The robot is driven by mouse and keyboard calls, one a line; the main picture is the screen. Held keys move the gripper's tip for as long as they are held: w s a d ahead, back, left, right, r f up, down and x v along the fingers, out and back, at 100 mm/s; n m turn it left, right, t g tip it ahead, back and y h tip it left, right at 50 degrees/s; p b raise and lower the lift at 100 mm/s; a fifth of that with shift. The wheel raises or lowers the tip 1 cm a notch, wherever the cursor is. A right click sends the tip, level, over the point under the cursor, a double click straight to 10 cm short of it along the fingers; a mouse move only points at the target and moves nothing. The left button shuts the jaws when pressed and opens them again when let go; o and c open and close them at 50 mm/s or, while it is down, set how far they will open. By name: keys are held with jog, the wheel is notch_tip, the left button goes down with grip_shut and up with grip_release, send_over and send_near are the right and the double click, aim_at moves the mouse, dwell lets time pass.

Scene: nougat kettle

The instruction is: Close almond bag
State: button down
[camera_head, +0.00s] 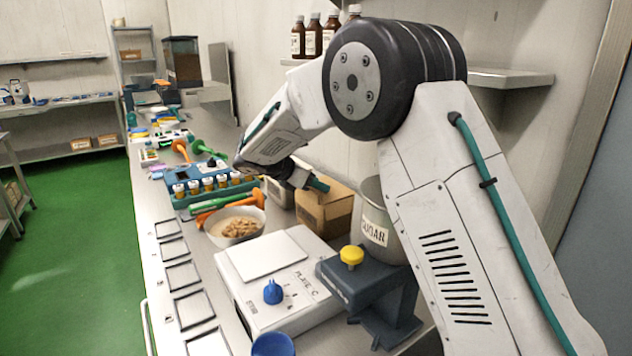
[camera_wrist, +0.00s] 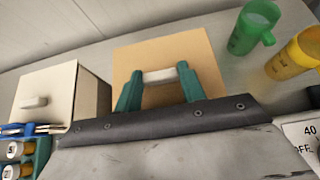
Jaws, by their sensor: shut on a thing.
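A brown, box-shaped thing (camera_head: 322,212), which looks like the almond bag, stands on the counter behind the white hot plate. In the wrist view a flat tan surface (camera_wrist: 168,48), probably part of it, lies beyond my fingers. My gripper (camera_head: 318,184) is at its top, partly hidden behind my wrist. In the wrist view my teal gripper fingers (camera_wrist: 159,84) are shut on a short pale bar (camera_wrist: 159,76) in front of the tan surface. I cannot tell whether the bag's mouth is open or closed.
A bowl of almonds (camera_head: 234,236) stands left of the brown thing. The hot plate (camera_head: 272,275), a sugar canister (camera_head: 375,228) and a dark stand with a yellow knob (camera_head: 351,257) crowd the front. The wrist view shows green (camera_wrist: 252,28) and yellow (camera_wrist: 296,56) cups and a pale box (camera_wrist: 52,93).

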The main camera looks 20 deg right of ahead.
jog(key=shift+s+a+f, duration=0.1)
jog(key=shift+f, duration=0.15)
jog(key=c, duration=0.8)
grip_release()
jog(key=v, duration=0.8)
jog(key=shift+r, duration=0.15)
